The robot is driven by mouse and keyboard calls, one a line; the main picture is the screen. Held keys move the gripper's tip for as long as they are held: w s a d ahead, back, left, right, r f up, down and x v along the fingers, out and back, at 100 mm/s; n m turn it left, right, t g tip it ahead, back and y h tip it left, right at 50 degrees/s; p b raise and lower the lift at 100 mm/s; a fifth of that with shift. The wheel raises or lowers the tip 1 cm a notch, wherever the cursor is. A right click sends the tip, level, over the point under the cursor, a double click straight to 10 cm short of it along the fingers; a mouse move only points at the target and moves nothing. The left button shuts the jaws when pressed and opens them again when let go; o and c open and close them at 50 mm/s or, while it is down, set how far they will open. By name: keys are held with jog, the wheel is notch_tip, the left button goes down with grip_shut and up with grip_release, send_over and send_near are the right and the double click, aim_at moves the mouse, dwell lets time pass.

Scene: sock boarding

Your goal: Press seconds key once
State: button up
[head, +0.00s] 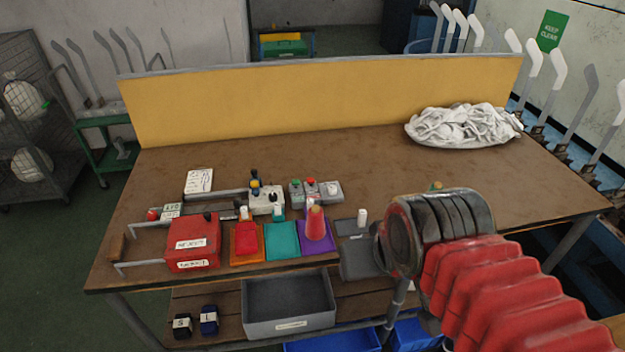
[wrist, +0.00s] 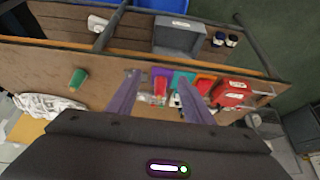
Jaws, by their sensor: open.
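A row of small controls sits on the workbench in the head view: a pale block with dark knobs (head: 266,199), a unit with a green button (head: 296,188), one with a red button (head: 310,187) and a grey block (head: 332,191). Their lettering is too small to read, so I cannot tell which is the seconds key. My gripper (wrist: 158,78) shows in the wrist view with two fingers apart and nothing between them, above the bench near the coloured pads. In the head view, my arm hides its fingers.
A red box (head: 193,243) with labels stands left of orange, teal (head: 282,240) and purple pads; a red cone (head: 317,223) stands on the purple one. White cloth (head: 463,125) lies back right. A grey bin (head: 289,305) is below. The bench's rear middle is clear.

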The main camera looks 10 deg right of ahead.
grip_shut()
dwell(0.3)
dwell(1.1)
